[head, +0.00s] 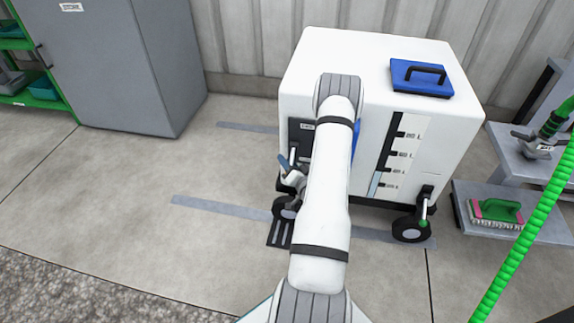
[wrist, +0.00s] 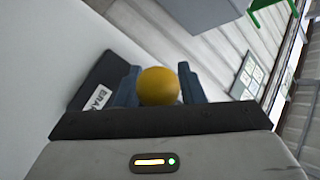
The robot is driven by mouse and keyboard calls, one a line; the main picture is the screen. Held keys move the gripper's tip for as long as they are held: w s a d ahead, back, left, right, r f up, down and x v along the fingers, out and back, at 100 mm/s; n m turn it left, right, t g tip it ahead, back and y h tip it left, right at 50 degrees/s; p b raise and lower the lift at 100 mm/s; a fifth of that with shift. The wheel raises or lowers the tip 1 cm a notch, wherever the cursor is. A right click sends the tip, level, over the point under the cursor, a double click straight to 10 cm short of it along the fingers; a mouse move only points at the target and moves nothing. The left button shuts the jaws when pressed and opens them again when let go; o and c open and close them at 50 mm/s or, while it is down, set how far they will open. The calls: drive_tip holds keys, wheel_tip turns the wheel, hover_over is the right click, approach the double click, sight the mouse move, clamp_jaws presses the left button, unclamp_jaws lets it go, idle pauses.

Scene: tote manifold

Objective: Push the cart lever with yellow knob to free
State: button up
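The white cart (head: 440,130) stands against the wall in the head view. A dark panel with a label is on the left of its front; the plate (wrist: 98,82) also shows in the wrist view, its lettering cut off. The yellow knob (wrist: 159,86) sits between the two blue-grey fingers of my gripper (wrist: 160,80), with no gap visible on either side. In the head view my gripper (head: 288,168) is low at the cart's front left, partly behind my arm. The lever's shaft is hard to make out there, and its yellow knob is not visible.
A grey cabinet (head: 115,60) stands left. A low shelf (head: 515,230) with a green brush (head: 497,211) and a green hose (head: 520,250) are right. Floor left of the cart is clear.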

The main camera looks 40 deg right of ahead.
clamp_jaws()
idle(0.3)
drive_tip(key=shift+a+f, duration=0.1)
